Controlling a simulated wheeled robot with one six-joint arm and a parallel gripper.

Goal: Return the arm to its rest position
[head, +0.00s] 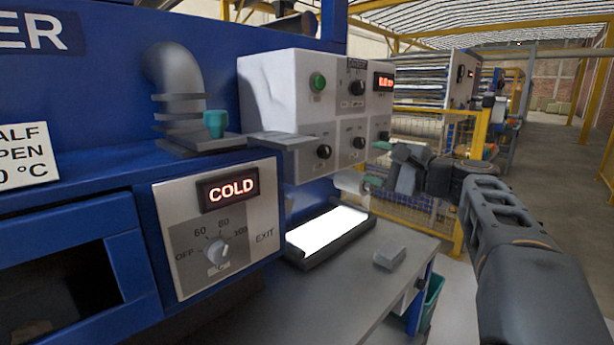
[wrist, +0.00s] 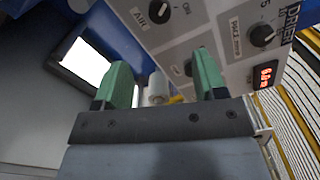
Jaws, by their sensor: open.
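My gripper (head: 377,164) is in front of the right side of the white control box (head: 268,85) in the head view, with my dark arm reaching in from the right. In the wrist view my gripper (wrist: 163,76) shows two green fingertips spread wide apart, with nothing held between them. A pale roller end (wrist: 158,87) shows in the gap beyond the fingers. In the head view a pale cylinder (head: 350,182) is under the control box, just left of the gripper. Whether the fingers touch anything cannot be told.
A lit white panel (head: 328,232) in a dark frame lies on the grey bench (head: 345,290), with a small grey block (head: 390,257) nearby. A blue machine with a COLD display (head: 228,189) stands left. A yellow fence (head: 440,135) is behind; the right aisle (head: 550,150) is open.

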